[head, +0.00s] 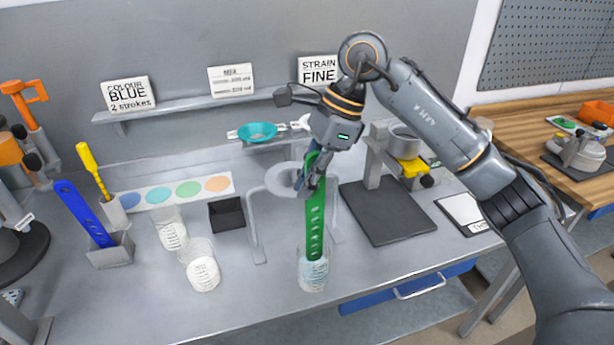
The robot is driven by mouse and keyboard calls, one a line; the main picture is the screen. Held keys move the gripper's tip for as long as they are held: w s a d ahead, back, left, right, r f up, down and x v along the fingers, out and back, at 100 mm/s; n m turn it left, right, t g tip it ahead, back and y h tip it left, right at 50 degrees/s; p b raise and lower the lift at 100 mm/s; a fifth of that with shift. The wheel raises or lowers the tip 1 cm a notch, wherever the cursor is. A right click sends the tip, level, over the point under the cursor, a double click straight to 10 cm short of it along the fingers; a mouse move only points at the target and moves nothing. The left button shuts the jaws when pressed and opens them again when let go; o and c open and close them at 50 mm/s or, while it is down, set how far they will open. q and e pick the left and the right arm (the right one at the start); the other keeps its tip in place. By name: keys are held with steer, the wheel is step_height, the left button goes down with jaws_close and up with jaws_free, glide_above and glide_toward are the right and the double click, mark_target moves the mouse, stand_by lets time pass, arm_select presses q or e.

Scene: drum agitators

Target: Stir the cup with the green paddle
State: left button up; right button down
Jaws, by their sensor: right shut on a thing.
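My right gripper (312,183) is shut on the upper end of the green paddle (316,225). The paddle is long and flat with a row of holes, and it hangs nearly upright. Its lower end is at the mouth of a clear cup (314,273) near the table's front edge, and appears to be inside it. The cup holds something pale, and its contents are hard to make out. The exact depth of the paddle tip cannot be told. My left gripper is not in view.
Two more clear cups with white contents, one in front (202,268) and one behind (171,232), stand to the left. A blue paddle (82,212) stands in a grey holder (112,252). A ring stand (281,181) is close behind the green paddle. A dark plate (388,213) lies right.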

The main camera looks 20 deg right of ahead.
mark_target(307, 209)
step_height(307, 209, down, 7)
steer(key=b, duration=0.5)
steer(key=shift+w+r, duration=0.1)
